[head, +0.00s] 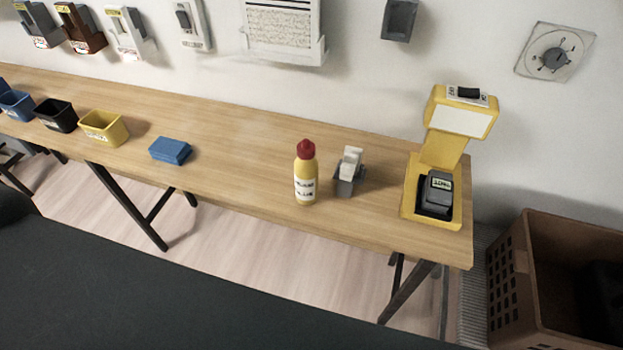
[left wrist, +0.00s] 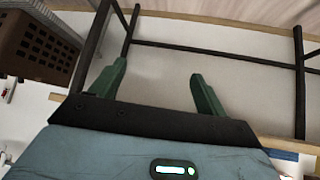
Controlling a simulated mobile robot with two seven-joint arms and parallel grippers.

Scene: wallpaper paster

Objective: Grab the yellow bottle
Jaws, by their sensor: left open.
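The yellow bottle (head: 306,181) stands upright on the wooden table (head: 240,135), near its front edge and right of the middle. It has a red cap and a white label with dark print. In the left wrist view my left gripper (left wrist: 157,82) shows two green fingers spread apart with nothing between them. The bottle is not seen in that view, and neither gripper shows in the head view, so the distance to the bottle cannot be told. My right gripper is in neither view.
A small grey-and-white object (head: 349,172) stands close right of the bottle. A yellow device (head: 420,196) stands at the table's right end. A blue block (head: 170,150) and a yellow bin (head: 104,127) sit to the left. A brown crate (head: 540,270) stands right of the table.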

